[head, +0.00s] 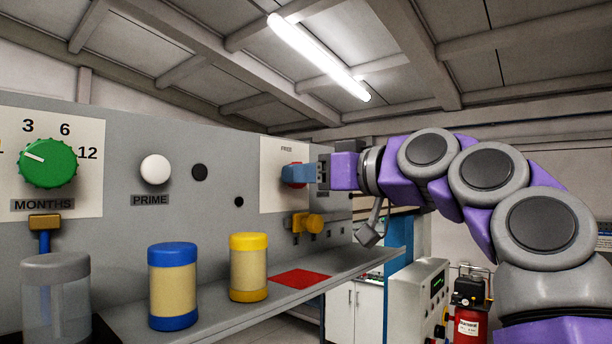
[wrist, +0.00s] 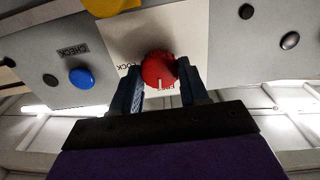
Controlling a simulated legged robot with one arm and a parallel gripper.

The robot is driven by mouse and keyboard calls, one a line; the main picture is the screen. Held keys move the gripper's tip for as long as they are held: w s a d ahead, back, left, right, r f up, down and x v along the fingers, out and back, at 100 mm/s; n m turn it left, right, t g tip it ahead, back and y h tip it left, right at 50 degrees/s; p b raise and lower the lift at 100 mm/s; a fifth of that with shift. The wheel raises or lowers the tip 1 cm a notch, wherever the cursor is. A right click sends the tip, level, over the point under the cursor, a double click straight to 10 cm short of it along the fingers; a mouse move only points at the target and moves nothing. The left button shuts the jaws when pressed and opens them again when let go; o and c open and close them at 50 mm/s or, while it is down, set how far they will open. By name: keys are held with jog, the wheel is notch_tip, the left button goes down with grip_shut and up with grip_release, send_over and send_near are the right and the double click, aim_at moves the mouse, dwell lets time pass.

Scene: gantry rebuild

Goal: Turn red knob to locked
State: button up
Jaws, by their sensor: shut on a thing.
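The red knob (wrist: 158,70) sits on a white plate (wrist: 125,40) on the grey panel. In the wrist view its white pointer line is toward the "FREE" lettering, and "LOCK" lettering shows to its left. My gripper (wrist: 160,85) has one blue finger on each side of the knob and is shut on it. In the head view my gripper (head: 300,174) reaches the panel from the right, and only a small part of the red knob (head: 288,174) shows behind the fingers. The "FREE" label shows above it on the plate.
A green dial (head: 48,163), a white PRIME button (head: 156,169) and a yellow valve (head: 307,222) are on the panel. On the shelf below stand a blue-capped jar (head: 172,287), a yellow-capped jar (head: 249,268) and a grey container (head: 56,295).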

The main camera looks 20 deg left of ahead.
jog(key=shift+m, duration=0.6)
jog(key=shift+w+f+m+p, duration=0.1)
jog(key=shift+m+p, duration=2.3)
jog(key=shift+m, duration=1.3)
jog(key=shift+f+m+p, duration=0.1)
jog(key=shift+m+p, duration=2.3)
jog(key=shift+m, duration=1.3)
jog(key=o, duration=1.1)
jog(key=shift+w+d+m, duration=0.25)
jog(key=shift+m, duration=0.05)
jog(key=shift+c, duration=0.2)
jog(key=shift+s+r, duration=0.1)
jog(key=shift+s, duration=0.05)
